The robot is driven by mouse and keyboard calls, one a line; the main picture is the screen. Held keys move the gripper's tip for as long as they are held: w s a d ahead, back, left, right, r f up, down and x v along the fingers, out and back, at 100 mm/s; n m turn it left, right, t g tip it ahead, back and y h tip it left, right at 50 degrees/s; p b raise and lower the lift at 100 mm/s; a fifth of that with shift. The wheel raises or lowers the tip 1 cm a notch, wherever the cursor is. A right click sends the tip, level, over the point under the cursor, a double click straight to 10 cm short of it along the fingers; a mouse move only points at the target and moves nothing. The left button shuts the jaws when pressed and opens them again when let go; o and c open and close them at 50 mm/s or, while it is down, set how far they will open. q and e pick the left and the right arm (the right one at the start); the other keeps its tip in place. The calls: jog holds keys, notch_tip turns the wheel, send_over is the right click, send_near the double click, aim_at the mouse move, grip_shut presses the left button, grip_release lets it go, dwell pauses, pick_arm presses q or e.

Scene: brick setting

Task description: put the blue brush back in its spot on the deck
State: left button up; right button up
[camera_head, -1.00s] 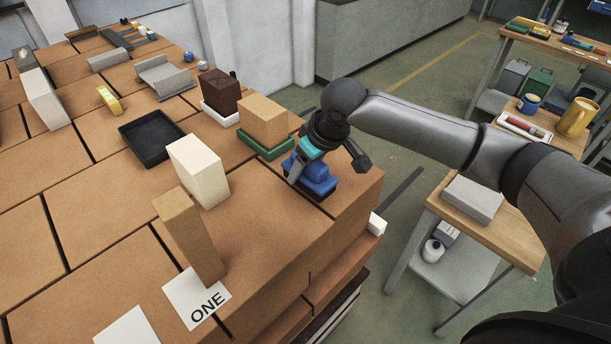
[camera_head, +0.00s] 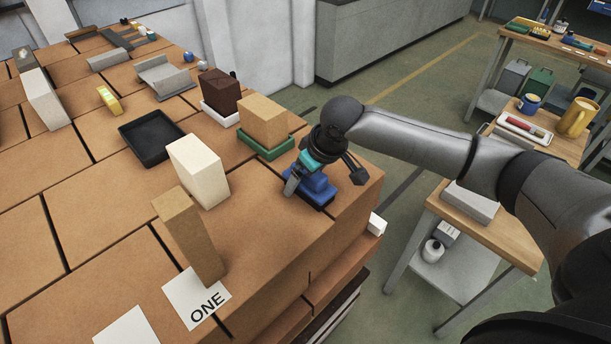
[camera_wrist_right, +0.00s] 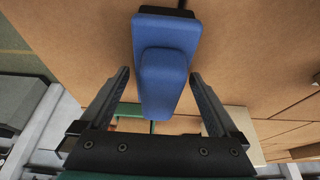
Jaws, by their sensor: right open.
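The blue brush (camera_head: 314,187) rests on the brick deck (camera_head: 270,225) near its right edge, in the head view. Its blue back and raised grip (camera_wrist_right: 163,80) fill the upper middle of the right wrist view. My right gripper (camera_head: 321,181) is open at the brush, with one finger on each side of the grip. In the wrist view there are gaps between the fingers and the grip. The brush's dark underside is mostly hidden. My left gripper is not in view.
Behind the brush stand a tan block in a green tray (camera_head: 266,153) and a dark brown block (camera_head: 220,92) in a white tray. A cream block (camera_head: 199,171), a tall tan block (camera_head: 188,236) and an empty black tray (camera_head: 152,138) lie left. A small wooden table (camera_head: 490,235) stands right.

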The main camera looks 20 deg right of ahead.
jog(key=v, duration=1.2)
jog(key=shift+r+p, duration=0.15)
jog(key=shift+p, duration=0.25)
